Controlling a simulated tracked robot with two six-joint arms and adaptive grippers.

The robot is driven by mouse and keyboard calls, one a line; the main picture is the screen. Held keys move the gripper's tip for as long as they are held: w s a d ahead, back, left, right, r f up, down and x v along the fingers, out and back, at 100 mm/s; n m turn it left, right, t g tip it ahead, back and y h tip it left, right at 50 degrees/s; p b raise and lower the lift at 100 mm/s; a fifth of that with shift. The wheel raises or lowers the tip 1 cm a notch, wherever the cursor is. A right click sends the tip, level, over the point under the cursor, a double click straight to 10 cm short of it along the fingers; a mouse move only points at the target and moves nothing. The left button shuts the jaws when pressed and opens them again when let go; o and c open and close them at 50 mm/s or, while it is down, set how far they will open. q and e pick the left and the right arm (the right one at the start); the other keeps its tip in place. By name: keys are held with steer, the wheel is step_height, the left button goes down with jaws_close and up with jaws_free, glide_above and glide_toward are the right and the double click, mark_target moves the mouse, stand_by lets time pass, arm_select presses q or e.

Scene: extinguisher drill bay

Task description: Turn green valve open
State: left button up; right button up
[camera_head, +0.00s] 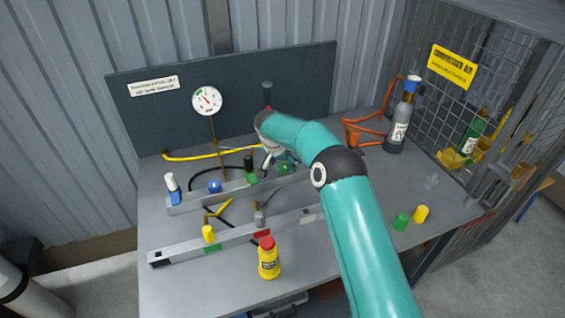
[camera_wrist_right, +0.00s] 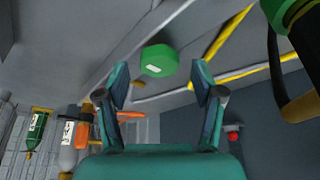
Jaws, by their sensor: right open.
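A green round valve knob (camera_head: 284,168) with a small white label is on the rail (camera_head: 190,204) at the back of the bench. It also shows in the wrist view (camera_wrist_right: 159,60), between and just beyond my fingertips. My right gripper (camera_head: 268,158) reaches over it, partly hidden by my own arm. In the wrist view its two fingers (camera_wrist_right: 160,80) are spread, with nothing held between them. A second green part (camera_head: 251,178) with a black upright body stands just left of the knob; it looms at the wrist view's upper right. My left gripper is not in view.
A blue knob (camera_head: 214,186), yellow hose (camera_head: 190,157) and pressure gauge (camera_head: 207,100) are to the left. A red-capped yellow bottle (camera_head: 268,260) stands in front. Green (camera_head: 401,221) and yellow (camera_head: 421,213) pieces lie right of my arm. A grey cylinder (camera_head: 398,125) stands at back right.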

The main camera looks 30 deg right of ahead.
steer(key=shift+d+f, duration=0.15)
steer(key=shift+f, duration=0.35)
steer(key=c, duration=1.1)
steer(key=shift+c, duration=0.2)
